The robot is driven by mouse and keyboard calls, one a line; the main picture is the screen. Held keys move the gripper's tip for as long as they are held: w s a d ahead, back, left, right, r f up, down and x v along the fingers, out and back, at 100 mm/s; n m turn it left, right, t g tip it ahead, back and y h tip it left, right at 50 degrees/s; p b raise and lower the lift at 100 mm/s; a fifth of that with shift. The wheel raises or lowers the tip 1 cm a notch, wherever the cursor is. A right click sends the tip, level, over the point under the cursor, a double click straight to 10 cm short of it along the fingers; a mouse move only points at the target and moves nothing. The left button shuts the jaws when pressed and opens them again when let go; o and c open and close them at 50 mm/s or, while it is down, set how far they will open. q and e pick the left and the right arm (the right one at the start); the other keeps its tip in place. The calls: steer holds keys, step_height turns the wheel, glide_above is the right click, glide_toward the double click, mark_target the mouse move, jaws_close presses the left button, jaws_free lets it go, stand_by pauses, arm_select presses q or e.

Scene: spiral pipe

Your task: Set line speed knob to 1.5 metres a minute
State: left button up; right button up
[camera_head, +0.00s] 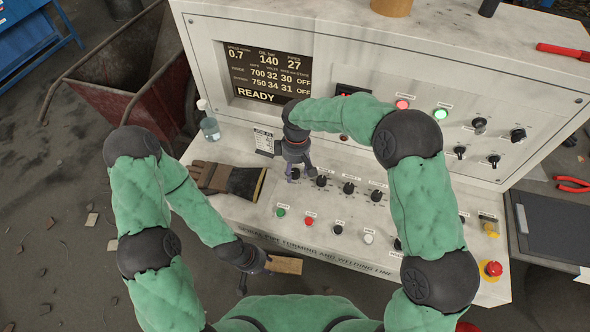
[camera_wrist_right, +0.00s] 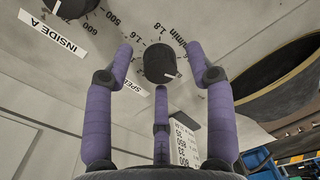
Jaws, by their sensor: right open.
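The line speed knob (camera_wrist_right: 160,67) is a black round knob with a white pointer line in the right wrist view. A printed scale in m/min curves around it, with 1.6 and 1.8 legible, and a "SPEED" label sits nearby. The pointer slants to the picture's lower right. My right gripper (camera_head: 294,174) is over the knob at the left end of the knob row. Its purple fingers are open, spread around the knob with gaps visible. The display (camera_head: 268,76) reads 0.7 for speed and READY. My left gripper (camera_head: 255,262) is low, by the console's front edge; its fingers are unclear.
Several other knobs (camera_head: 348,188) run to the right, above a row of buttons (camera_head: 309,221). A red emergency stop (camera_head: 493,268) is at the far right. A tan piece (camera_head: 285,265) is beside my left gripper.

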jaws_close()
